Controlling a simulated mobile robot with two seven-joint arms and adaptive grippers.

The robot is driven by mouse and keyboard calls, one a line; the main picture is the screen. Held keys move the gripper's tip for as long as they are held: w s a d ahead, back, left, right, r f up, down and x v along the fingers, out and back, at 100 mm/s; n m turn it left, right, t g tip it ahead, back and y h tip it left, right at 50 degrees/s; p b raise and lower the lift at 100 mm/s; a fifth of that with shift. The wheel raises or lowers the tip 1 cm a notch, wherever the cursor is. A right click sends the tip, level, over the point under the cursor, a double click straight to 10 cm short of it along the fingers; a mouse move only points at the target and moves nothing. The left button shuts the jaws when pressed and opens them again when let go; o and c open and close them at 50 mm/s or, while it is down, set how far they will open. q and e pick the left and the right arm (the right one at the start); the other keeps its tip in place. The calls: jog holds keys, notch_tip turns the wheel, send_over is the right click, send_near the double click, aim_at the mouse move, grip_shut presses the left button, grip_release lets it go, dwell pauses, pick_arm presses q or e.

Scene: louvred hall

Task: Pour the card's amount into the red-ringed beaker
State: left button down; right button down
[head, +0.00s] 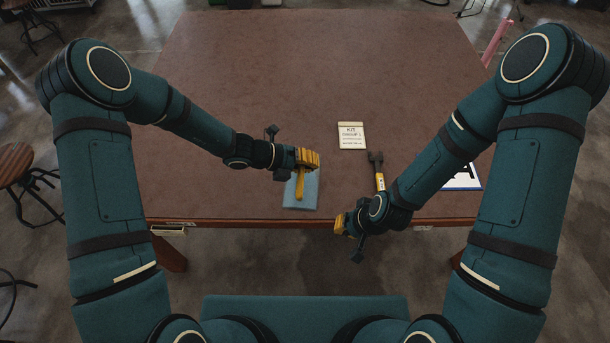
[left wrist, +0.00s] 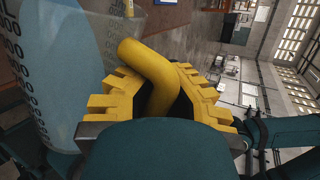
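My left gripper (head: 308,158) has its yellow fingers shut around a bent yellow handle. In the left wrist view the handle (left wrist: 160,75) lies between the fingers. The handle belongs to a see-through measuring jug with blue contents and printed marks (left wrist: 50,60); in the head view the jug (head: 311,193) is light blue, near the table's front edge. I cannot tell whether it touches the table. A pale card (head: 352,138) lies near the middle; I make out "KIT", the smaller lines are unreadable. My right gripper (head: 345,225) is at the front edge, finger gap unclear. I see no red-ringed beaker.
A white and blue sheet (head: 463,180) is partly hidden behind my right arm. The back of the brown table (head: 320,60) is clear. Stools (head: 15,165) stand at left.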

aim_at(310, 183)
dwell(0.8)
pick_arm(q)
jog(key=shift+f+b, duration=0.15)
jog(key=shift+b, duration=0.2)
jog(key=shift+m+t+h, duration=0.3)
jog(key=shift+m+t, duration=0.5)
jog(key=shift+m, duration=0.1)
jog(key=s+f+b, duration=0.2)
jog(key=f+b, duration=0.1)
jog(key=b, duration=0.9)
jog(key=shift+s, duration=0.45)
jog(key=shift+r, duration=0.15)
